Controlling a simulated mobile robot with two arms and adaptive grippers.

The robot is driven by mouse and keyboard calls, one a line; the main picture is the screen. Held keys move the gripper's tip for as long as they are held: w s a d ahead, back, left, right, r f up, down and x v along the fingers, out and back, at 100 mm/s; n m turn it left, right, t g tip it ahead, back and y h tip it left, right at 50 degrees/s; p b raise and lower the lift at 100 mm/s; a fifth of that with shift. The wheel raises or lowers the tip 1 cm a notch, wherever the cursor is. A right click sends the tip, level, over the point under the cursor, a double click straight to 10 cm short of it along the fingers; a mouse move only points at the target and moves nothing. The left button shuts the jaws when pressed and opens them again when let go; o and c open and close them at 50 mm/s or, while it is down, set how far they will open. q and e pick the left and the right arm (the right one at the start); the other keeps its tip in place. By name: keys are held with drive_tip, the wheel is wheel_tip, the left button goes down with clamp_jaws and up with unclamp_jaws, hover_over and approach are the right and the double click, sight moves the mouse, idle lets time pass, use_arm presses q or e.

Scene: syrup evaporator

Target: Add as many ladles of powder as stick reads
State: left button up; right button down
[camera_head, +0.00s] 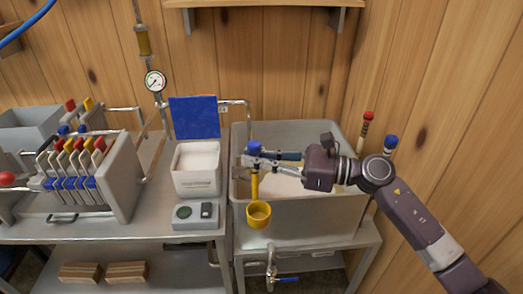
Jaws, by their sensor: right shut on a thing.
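My right gripper (256,160) reaches in from the right and is shut on the handle of a yellow ladle (258,214) with a blue knob on top. The ladle is upright with its cup in front of the tank's near wall in the picture; whether the cup holds powder is too small to tell. A white bin (197,186) with its blue lid (195,117) raised holds white powder, left of the ladle. The grey tank (315,228) is behind the ladle. A red-topped stick (365,128) and a blue-topped stick (389,145) stand at its right. My left gripper is out of view.
A small grey device (194,216) lies on the metal bench in front of the bin. A plate press (118,178) with coloured tabs stands at left. A gauge (155,81) and pipes are behind. A tap (271,267) sticks out below the tank.

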drive_tip(key=shift+s+d+f+m+t+h, duration=0.2)
drive_tip(key=shift+f+m+t+h, duration=0.1)
drive_tip(key=shift+m+t+h, duration=0.4)
drive_tip(key=shift+s+d+f+m+t+h, duration=0.2)
drive_tip(key=shift+m+t, duration=0.3)
drive_tip(key=shift+t, duration=0.4)
drive_tip(key=shift+s+f+m+t+h, duration=0.15)
drive_tip(key=shift+f+m+t+h, duration=0.25)
drive_tip(key=shift+m+t, duration=0.3)
drive_tip(key=shift+t, duration=0.3)
